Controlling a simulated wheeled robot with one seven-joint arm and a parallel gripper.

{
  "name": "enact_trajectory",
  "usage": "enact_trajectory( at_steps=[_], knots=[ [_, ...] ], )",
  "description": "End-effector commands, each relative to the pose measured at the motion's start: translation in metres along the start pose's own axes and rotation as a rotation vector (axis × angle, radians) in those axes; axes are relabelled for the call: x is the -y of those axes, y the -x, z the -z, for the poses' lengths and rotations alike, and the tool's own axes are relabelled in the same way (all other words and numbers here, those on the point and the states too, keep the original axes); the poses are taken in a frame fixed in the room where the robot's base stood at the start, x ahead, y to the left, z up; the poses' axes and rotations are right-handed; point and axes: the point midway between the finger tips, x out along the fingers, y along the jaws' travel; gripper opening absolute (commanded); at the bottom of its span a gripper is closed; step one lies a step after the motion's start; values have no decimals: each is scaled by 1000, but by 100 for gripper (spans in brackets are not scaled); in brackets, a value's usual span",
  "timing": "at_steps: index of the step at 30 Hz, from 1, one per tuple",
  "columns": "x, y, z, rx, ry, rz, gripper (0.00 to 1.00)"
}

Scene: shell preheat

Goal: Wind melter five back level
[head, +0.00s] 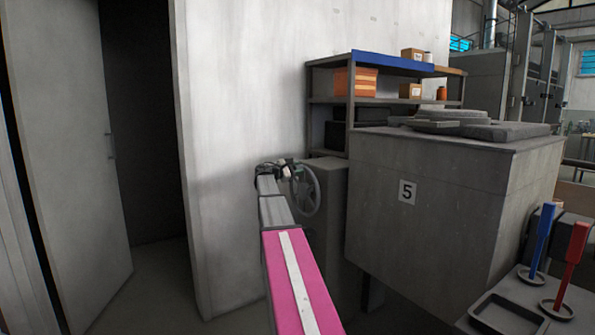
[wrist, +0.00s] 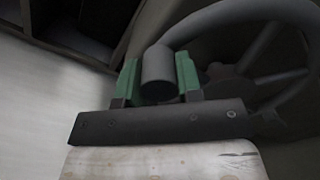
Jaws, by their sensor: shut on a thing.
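Melter five (head: 440,190) is a large grey box with a "5" plate, at the right of the head view; its top edge looks tilted in the picture. A grey spoked handwheel (head: 306,190) stands at its left on a grey pedestal (head: 333,215). My gripper (head: 283,165) reaches the wheel's upper left rim. In the wrist view its green-padded jaws (wrist: 158,80) are shut on the wheel's round grey knob (wrist: 158,70). The wheel's rim and spokes (wrist: 245,75) show behind and to the right of the jaws.
Shelving (head: 385,100) with boxes stands behind the melter. At lower right, a table (head: 535,310) holds a tray and red and blue upright handles (head: 573,250). A white wall (head: 235,120) and an open door (head: 75,150) are at left. Some bare floor shows below the wall.

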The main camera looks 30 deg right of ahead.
Motion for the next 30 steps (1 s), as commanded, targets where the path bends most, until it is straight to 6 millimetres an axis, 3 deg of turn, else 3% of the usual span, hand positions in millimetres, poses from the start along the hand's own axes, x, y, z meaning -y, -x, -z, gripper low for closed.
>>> enact_trajectory(
  at_steps=[4, 5, 6, 7, 19, 30],
  knots=[
    [-2, 0, 2, -3, 3, -4, 0],
    [-2, 0, 2, -3, 3, -4, 39],
    [-2, 0, 2, -3, 3, -4, 52],
    [-2, 0, 2, -3, 2, -4, 58],
    [-1, 8, 1, -2, 0, -3, 58],
    [-1, 73, 1, -3, 1, -4, 58]
  ],
)
